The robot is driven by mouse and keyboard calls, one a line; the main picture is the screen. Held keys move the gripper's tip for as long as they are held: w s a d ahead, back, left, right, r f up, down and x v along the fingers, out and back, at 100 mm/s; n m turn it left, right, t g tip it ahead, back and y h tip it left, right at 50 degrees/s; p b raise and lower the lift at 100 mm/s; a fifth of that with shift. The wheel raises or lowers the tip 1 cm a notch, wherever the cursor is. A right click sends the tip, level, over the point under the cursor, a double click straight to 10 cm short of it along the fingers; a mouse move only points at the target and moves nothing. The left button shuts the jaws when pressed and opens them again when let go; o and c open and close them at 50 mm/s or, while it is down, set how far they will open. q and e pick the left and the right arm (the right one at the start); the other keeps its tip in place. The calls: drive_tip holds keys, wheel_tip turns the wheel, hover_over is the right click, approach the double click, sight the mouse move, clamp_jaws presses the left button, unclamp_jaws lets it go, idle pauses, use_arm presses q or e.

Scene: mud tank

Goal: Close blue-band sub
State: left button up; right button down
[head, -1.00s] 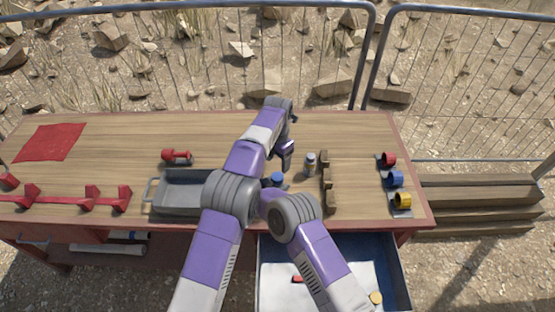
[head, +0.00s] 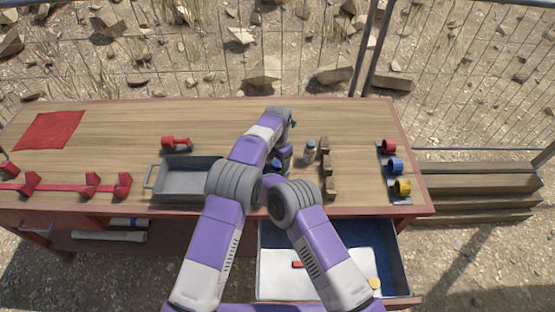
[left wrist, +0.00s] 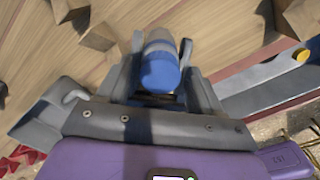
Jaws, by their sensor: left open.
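The blue-band sub (left wrist: 160,66) shows in the left wrist view as a short upright cylinder with a grey top and a blue band, between the two fingers of my left gripper (left wrist: 160,62). The fingers stand open on either side of it; I cannot tell whether they touch it. In the head view the sub's blue part (head: 276,164) is partly hidden by my arm, right of the grey tray (head: 188,199). My left gripper (head: 281,156) is there, pointing down and mostly hidden. My right arm shows, but its gripper is hidden.
A small bottle-like piece (head: 309,152) stands between the gripper and a notched wooden rack (head: 327,170). Red, blue (head: 395,166) and yellow rings sit at the table's right end. A drawer (head: 392,250) is open at the front. A red handled piece (head: 176,142) lies behind the tray.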

use_arm(q)
drive_tip(key=c, duration=1.1)
drive_tip(key=m, duration=0.6)
drive_tip(key=shift+m, duration=0.3)
drive_tip(key=o, duration=1.2)
drive_tip(key=shift+r, duration=2.25)
drive_tip(key=shift+c, duration=0.5)
